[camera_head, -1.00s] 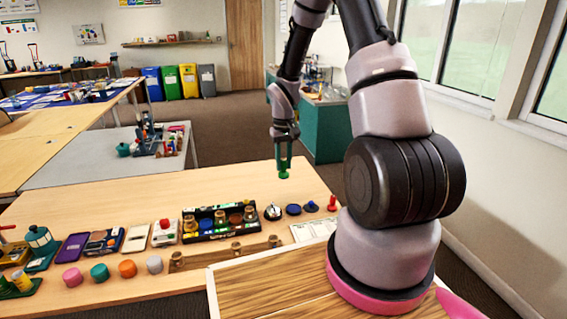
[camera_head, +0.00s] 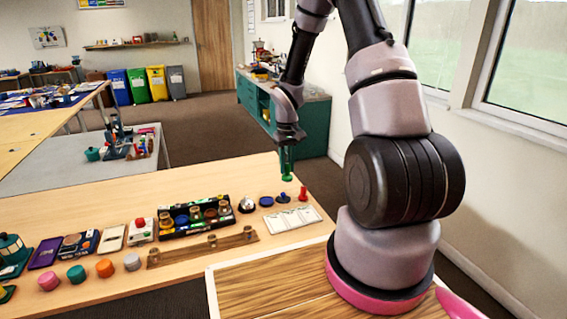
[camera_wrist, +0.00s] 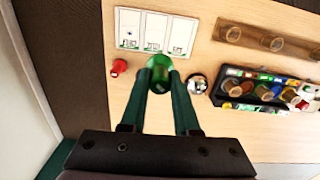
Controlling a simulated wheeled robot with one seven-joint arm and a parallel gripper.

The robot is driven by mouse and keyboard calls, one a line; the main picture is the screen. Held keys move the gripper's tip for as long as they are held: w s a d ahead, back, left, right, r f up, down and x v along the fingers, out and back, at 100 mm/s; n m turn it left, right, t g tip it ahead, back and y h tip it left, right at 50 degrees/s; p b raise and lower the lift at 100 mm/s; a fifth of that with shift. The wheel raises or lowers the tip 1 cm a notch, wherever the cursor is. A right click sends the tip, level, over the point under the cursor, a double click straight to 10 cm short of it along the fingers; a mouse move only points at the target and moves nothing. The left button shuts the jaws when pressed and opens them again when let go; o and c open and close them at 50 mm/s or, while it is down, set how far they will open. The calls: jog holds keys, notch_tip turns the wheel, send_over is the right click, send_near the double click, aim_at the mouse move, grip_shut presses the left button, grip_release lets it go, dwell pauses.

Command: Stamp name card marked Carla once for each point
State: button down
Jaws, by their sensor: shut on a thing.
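My gripper (camera_head: 287,158) is shut on a green stamp (camera_head: 287,177) and holds it upright above the far right of the wooden table. In the wrist view the green stamp (camera_wrist: 156,64) sits between the fingertips (camera_wrist: 158,76) and overlaps the lower edge of the white cards. The white cards (camera_head: 293,219) lie side by side on the table, nearer to me than the stamp; they also show in the wrist view (camera_wrist: 128,28). Their names are too small to read.
A red stamp (camera_head: 303,194) stands behind the cards, with a silver bell (camera_head: 246,205) to the left. A black rack of stamps (camera_head: 194,217) and a wooden rail with pegs (camera_head: 203,247) lie further left. Coloured round knobs line the front left edge.

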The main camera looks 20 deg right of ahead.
jog(key=shift+s+d+f+n, duration=0.65)
jog(key=shift+d+f+n, duration=0.75)
jog(key=shift+f, duration=0.65)
jog(key=shift+s+d+f+n, duration=0.7)
jog(key=shift+d+f+n, duration=0.7)
jog(key=shift+f, duration=0.7)
jog(key=shift+s+d+f+n, duration=0.65)
jog(key=shift+d+f+n, duration=0.75)
jog(key=shift+f, duration=0.65)
jog(key=shift+f, duration=0.15)
jog(key=shift+f, duration=1.35)
jog(key=shift+f, duration=0.6)
notch_tip(320, 180, up, 7)
